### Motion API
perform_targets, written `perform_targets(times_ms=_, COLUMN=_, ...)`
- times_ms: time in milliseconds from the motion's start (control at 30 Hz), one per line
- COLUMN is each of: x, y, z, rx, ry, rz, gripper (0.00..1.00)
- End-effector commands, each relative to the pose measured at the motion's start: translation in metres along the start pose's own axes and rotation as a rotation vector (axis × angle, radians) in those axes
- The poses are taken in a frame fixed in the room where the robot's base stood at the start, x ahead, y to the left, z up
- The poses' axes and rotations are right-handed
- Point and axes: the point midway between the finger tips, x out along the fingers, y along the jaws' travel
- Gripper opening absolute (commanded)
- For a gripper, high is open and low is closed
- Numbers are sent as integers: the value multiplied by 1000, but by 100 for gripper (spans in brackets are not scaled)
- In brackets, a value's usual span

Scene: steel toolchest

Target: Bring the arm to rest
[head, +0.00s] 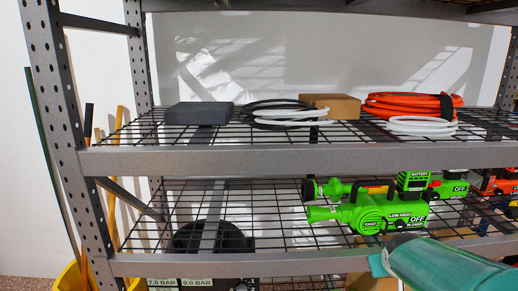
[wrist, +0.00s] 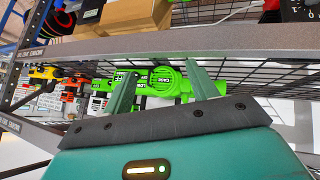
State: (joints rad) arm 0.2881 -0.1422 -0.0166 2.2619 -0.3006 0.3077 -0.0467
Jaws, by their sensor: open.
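My gripper (wrist: 160,72) shows in the wrist view with its two greenish fingers spread apart and nothing between them. Green blower tools (wrist: 152,82) appear beyond the fingers, behind the shelf edge; I cannot tell how far away they are. In the head view a teal part of my arm (head: 445,268) reaches in from the lower right corner, in front of the lower shelf. The fingers cannot be made out there.
A grey steel rack (head: 300,158) with wire shelves fills the head view. The upper shelf holds a dark case (head: 199,113), coiled cables (head: 283,113), a cardboard box (head: 331,105) and an orange hose (head: 405,104). The lower shelf holds a green blower (head: 375,214).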

Motion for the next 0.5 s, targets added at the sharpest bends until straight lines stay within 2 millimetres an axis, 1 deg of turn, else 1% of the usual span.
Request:
perform_targets(times_ms=33, x=-22, y=-13, z=2, rx=8, ry=-2, rz=-17, gripper=58)
perform_targets(times_ms=100, x=-47, y=-29, z=10, rx=23, ry=-22, rz=-45, gripper=58)
perform_targets(times_ms=167, x=-68, y=-43, z=19, rx=36, ry=-39, rz=-72, gripper=58)
perform_targets(times_ms=200, x=-82, y=-52, z=26, rx=44, ry=-52, rz=-91, gripper=58)
perform_targets(times_ms=267, x=-102, y=-66, z=38, rx=53, ry=-70, rz=-121, gripper=58)
perform_targets(times_ms=300, x=-115, y=-75, z=46, rx=58, ry=-81, rz=-143, gripper=58)
perform_targets(times_ms=400, x=-145, y=-96, z=68, rx=65, ry=-113, rz=-199, gripper=58)
perform_targets(times_ms=500, x=-168, y=-112, z=89, rx=68, ry=-142, rz=-248, gripper=58)
